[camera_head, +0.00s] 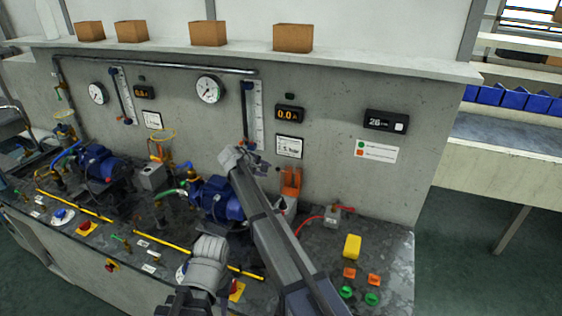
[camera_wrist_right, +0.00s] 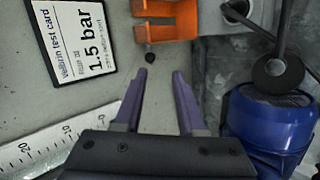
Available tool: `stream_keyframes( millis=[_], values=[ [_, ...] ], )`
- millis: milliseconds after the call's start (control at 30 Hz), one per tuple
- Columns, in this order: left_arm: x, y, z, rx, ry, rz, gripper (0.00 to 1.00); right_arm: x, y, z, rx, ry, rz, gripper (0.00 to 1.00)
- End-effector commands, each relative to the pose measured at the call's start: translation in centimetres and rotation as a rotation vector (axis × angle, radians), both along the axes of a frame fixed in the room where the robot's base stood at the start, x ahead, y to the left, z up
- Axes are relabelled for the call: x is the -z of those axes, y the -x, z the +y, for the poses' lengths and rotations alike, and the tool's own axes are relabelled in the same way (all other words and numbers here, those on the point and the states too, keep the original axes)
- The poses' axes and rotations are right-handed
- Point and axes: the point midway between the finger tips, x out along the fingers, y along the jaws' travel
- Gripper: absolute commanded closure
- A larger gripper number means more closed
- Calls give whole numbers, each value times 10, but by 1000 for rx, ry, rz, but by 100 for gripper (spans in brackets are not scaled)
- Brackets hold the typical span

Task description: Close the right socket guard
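The orange socket guard (camera_head: 291,181) stands upright near the wall at the back of the bench, right of the nearer blue pump motor (camera_head: 221,199). It also shows at the top of the right wrist view (camera_wrist_right: 187,18), cut by the frame edge. My right gripper (camera_head: 256,163) is up by the wall, left of the guard and apart from it. In its wrist view the two purple fingers (camera_wrist_right: 160,74) are open and empty, pointing toward the guard. My left arm's rounded grey end (camera_head: 209,252) is low over the bench; its fingers cannot be made out.
A test card (camera_head: 289,146) and a level tube (camera_head: 253,112) are on the wall close to my right gripper. The blue motor (camera_wrist_right: 268,118) is close beside it in the wrist view. A yellow block (camera_head: 352,246) and several coloured buttons (camera_head: 372,299) are at the right bench end.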

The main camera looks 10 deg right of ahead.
Motion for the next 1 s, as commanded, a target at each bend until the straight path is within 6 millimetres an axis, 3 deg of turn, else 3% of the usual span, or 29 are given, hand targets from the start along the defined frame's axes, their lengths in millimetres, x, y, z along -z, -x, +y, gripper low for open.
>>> stream_keyframes(
  millis=[100,367,800,1000],
  values=[
    [-2,0,0,0,0,0,61,-6,-14,-3,-12,26,-7,61],
    [3,0,0,0,0,0,61,-1,-17,-7,-14,28,-9,61],
    [43,0,0,0,0,0,61,39,-46,-40,-11,27,-8,61],
    [50,0,0,0,0,0,61,45,-53,-49,-14,27,-8,61]
  ],
)
